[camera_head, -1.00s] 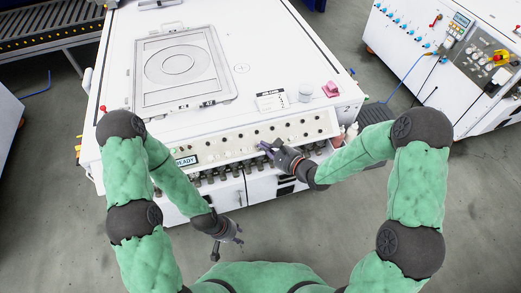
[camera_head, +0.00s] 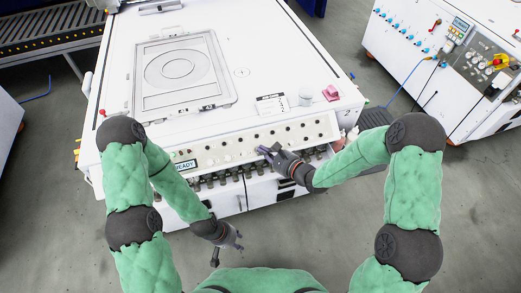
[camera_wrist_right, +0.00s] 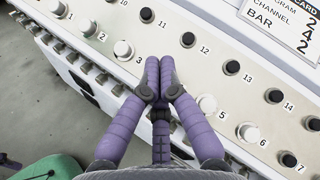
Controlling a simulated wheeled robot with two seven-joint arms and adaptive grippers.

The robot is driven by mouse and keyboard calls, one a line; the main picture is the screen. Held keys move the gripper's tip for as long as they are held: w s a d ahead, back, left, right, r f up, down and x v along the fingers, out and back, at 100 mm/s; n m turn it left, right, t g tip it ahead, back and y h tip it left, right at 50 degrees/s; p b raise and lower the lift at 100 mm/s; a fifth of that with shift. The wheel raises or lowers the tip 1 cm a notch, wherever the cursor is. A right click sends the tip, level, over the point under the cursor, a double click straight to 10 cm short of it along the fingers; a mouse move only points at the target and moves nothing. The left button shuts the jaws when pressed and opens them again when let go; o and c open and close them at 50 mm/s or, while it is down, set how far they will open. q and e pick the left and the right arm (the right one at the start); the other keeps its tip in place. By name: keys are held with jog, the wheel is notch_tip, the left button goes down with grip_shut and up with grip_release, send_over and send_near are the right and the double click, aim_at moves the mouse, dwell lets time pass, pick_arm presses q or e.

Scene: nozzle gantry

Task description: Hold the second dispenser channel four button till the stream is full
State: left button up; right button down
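The button panel (camera_head: 226,151) runs along the front edge of the white machine; its numbered round buttons show closely in the right wrist view. White button 3 (camera_wrist_right: 123,49) and white button 5 (camera_wrist_right: 207,104) are visible, with black button 12 (camera_wrist_right: 188,40) and button 13 (camera_wrist_right: 232,67) in the row above. Button 4 is hidden behind my right gripper (camera_wrist_right: 160,62), whose purple fingers are together over the place between 3 and 5. Contact or pressing cannot be told. My left gripper (camera_head: 239,241) hangs empty below, with its fingers apart, away from the panel. No stream is visible.
Dark nozzles (camera_head: 233,175) line the machine's front below the panel. A card (camera_head: 272,105), a white cup (camera_head: 305,98) and a pink object (camera_head: 331,93) sit on the machine top. Another white machine (camera_head: 441,60) stands at right. The floor in front is clear.

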jog(key=shift+f, duration=0.15)
dwell(0.7)
jog(key=shift+w+a+f, duration=0.1)
jog(key=shift+w+f, duration=0.1)
jog(key=shift+w+a+f, duration=0.1)
jog(key=shift+w+f, duration=0.15)
jog(key=shift+f, duration=0.2)
dwell(3.1)
dwell(0.3)
jog(key=shift+s+d+r+p, duration=0.2)
jog(key=shift+s+r+p, duration=0.3)
jog(key=shift+r+p, duration=0.25)
jog(key=s+r+p, duration=0.1)
jog(key=r+p, duration=0.1)
jog(key=s+d+r+p, duration=0.1)
jog(key=r+p, duration=0.1)
jog(key=shift+s+r, duration=0.1)
jog(key=shift+s, duration=0.25)
